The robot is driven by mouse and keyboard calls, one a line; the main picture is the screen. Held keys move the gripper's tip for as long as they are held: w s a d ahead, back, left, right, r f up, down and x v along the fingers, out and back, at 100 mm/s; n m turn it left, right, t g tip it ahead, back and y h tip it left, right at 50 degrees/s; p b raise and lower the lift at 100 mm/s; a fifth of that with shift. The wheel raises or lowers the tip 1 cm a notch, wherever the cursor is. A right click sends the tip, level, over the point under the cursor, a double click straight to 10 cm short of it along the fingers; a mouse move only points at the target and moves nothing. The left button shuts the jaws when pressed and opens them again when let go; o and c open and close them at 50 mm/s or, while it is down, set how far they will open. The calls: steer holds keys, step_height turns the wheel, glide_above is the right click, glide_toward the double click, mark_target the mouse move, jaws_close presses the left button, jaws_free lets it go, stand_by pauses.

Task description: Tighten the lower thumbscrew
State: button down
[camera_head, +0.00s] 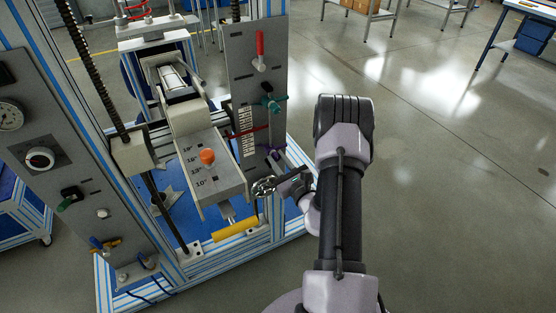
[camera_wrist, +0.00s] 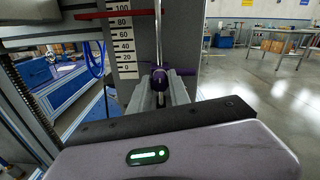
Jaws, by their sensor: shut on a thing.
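A teal thumbscrew (camera_head: 271,101) sits higher on the same plate.
A red pointer (camera_head: 249,133) crosses the white scale (camera_head: 246,128) beside the plate. A tilted grey plate with an orange knob (camera_head: 208,157) and a yellow bar (camera_head: 235,229) are to the left. The floor on the right is clear.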

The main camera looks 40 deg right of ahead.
steer(key=shift+r, duration=0.1)
steer(key=m+p, duration=0.2)
steer(key=m, duration=0.1)
steer(key=shift+r, duration=0.1)
steer(key=m+p, duration=0.2)
steer(key=m, duration=0.1)
steer(key=shift+m, duration=0.4)
steer(key=m+p, duration=0.1)
steer(key=m, duration=0.2)
steer(key=shift+m+p, duration=0.3)
steer(key=m+p, duration=0.1)
steer(key=m, duration=0.2)
steer(key=shift+m, duration=0.3)
steer(key=m+p, duration=0.2)
steer(key=m, duration=0.3)
steer(key=shift+m+p, duration=0.4)
steer(key=shift+m, duration=2)
